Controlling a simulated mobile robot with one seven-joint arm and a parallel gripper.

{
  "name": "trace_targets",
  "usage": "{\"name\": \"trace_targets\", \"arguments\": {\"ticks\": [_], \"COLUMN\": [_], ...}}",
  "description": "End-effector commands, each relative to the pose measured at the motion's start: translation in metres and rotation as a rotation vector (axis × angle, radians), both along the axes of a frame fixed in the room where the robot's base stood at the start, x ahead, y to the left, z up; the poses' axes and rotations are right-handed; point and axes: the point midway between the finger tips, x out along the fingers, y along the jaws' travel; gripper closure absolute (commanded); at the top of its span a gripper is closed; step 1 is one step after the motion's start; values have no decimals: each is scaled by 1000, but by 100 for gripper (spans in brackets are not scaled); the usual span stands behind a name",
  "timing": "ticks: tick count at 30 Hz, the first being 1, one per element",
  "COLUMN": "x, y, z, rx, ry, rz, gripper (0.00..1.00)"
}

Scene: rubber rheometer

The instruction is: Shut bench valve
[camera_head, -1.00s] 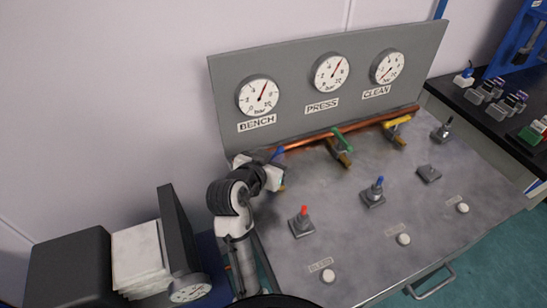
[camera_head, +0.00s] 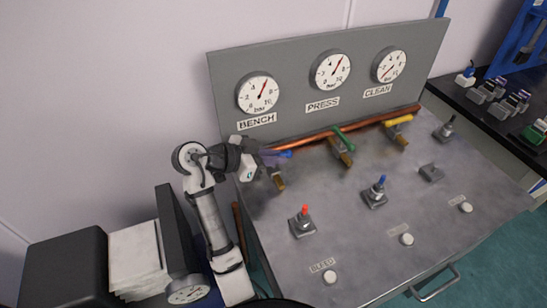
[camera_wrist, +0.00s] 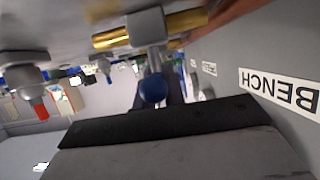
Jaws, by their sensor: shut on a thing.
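The bench valve has a blue lever handle (camera_head: 286,153) and a brass body (camera_head: 279,182), below the BENCH gauge (camera_head: 257,93) at the left end of the copper pipe. The handle lies roughly along the pipe, across the brass body. My gripper (camera_head: 262,161) is at the handle's left part and is shut on it. In the wrist view, the rounded blue end (camera_wrist: 152,90) shows just beyond a dark finger pad (camera_wrist: 170,120); the exact contact is hidden. The BENCH gauge needle points up and to the right.
A green-handled valve (camera_head: 344,140) and a yellow-handled valve (camera_head: 398,121) sit further right along the copper pipe (camera_head: 318,136). Red-tipped (camera_head: 304,218) and blue-tipped (camera_head: 376,190) toggles stand on the bench top. The gauge panel (camera_head: 295,75) rises close behind my gripper.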

Motion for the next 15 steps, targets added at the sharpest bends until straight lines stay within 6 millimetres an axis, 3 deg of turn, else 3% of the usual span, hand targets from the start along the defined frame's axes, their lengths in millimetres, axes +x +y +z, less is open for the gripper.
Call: {"name": "trace_targets", "arguments": {"ticks": [15], "x": [0], "y": [-1], "z": [0], "rx": [1], "ry": [-1], "rz": [-44], "gripper": [100]}}
